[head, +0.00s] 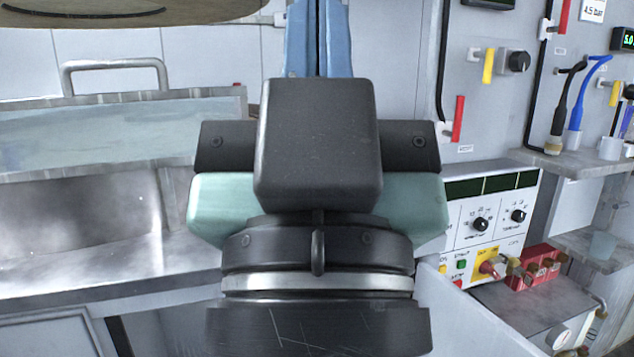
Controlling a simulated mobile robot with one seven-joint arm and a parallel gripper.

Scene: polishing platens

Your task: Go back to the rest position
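The end of my arm fills the middle of the head view. It shows a black block, black side pieces with screws, pale teal panels and a silver ring below. Two blue strips with a narrow dark line between them rise behind the block to the top edge of the picture. The black block hides what lies at their base. I cannot tell whether these strips are the fingers of my gripper, and no fingertips show clearly. No held object is visible.
A steel basin with a pale blue-green top (110,128) stands at left, below a round brownish disc (130,12). At right are a control box with dials (490,215), red fittings (540,265), and a wall panel (490,110) with coloured handles and hanging hoses.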

